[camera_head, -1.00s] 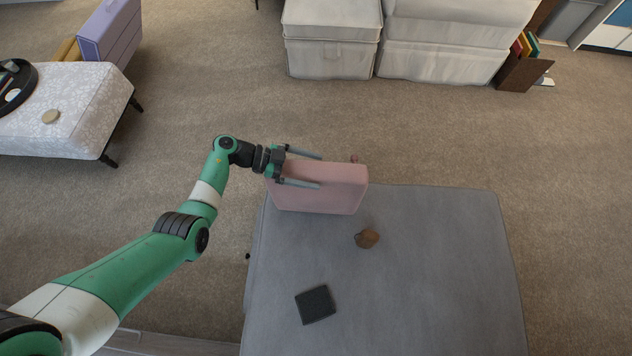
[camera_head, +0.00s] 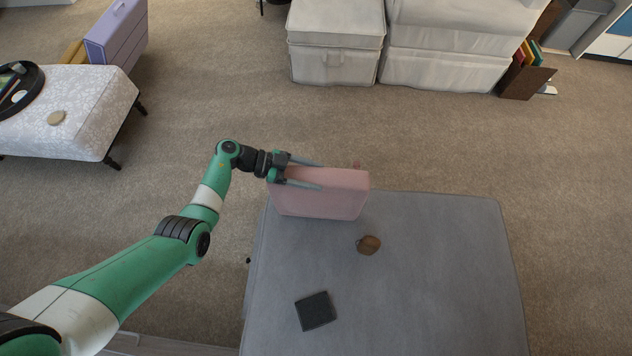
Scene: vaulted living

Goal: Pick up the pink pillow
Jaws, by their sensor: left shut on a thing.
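The pink pillow (camera_head: 325,197) stands upright on its long edge at the far left corner of the grey ottoman-like surface (camera_head: 440,270). My left gripper (camera_head: 314,174) reaches in from the left and is shut on the pillow's upper part, one finger on the near face and one behind it. The far finger is partly hidden by the pillow. Whether the pillow's bottom edge touches the grey surface cannot be told for sure. My right gripper is not in view.
A small brown object (camera_head: 369,244) and a dark square item (camera_head: 316,310) lie on the grey surface. A patterned bench (camera_head: 90,100) with a round black tray stands at the left. White storage boxes (camera_head: 335,50) stand at the back. Carpet between them is clear.

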